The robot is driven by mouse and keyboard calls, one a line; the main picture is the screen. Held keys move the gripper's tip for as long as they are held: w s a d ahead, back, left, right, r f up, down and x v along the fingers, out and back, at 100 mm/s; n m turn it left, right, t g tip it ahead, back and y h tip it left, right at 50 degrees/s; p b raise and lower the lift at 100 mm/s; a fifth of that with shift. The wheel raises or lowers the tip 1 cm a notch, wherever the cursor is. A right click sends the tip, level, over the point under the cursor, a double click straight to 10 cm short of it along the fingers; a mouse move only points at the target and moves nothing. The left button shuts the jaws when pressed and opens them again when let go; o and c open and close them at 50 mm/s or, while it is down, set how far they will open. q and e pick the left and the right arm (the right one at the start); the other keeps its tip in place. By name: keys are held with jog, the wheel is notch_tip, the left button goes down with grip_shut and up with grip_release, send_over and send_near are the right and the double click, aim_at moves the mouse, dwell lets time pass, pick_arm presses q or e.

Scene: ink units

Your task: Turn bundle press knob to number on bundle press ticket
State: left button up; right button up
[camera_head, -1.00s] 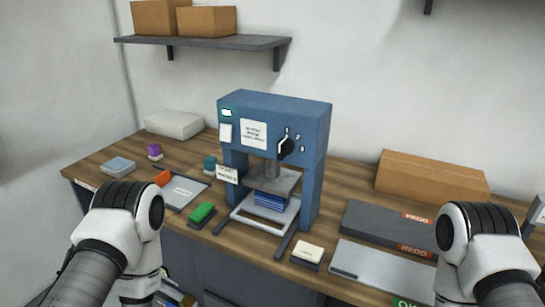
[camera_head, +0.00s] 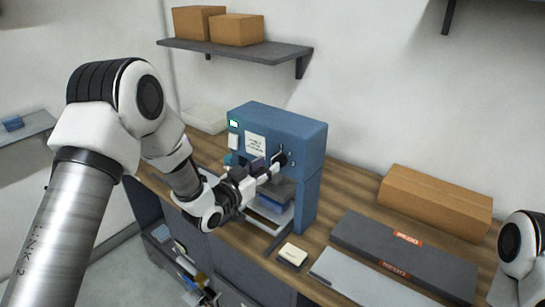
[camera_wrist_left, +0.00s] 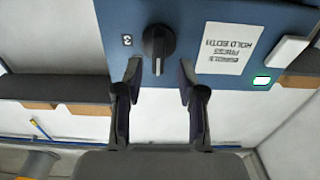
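The blue bundle press (camera_head: 300,135) stands on the bench. In the head view the left gripper (camera_head: 275,165) is at the press front and partly covers the knob. A white printed sheet (camera_head: 255,144) is on the press face; I cannot make out a number ticket. My right gripper is out of view.
A cream block (camera_head: 292,255) sits in front of the press. Dark flat boxes (camera_head: 400,250) and a cardboard box (camera_head: 435,203) lie to the right. A shelf (camera_head: 235,50) with cartons hangs above. My left arm hides the bench's left part.

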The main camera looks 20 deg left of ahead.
pick_arm(q)
jog(key=shift+w+d+r+p, duration=0.1)
jog(key=shift+w+d+p, duration=0.05)
jog(key=shift+w+d, duration=0.4)
jog(key=shift+w+d+r+p, duration=0.15)
jog(key=shift+w+d, duration=0.15)
jog(key=shift+w, duration=0.3)
jog(key=shift+w+a+f, duration=0.1)
jog(key=shift+f, duration=0.05)
jog(key=shift+a+f, duration=0.1)
jog(key=shift+a, duration=0.25)
jog(key=c, duration=0.5)
jog(key=shift+d, duration=0.2)
grip_shut()
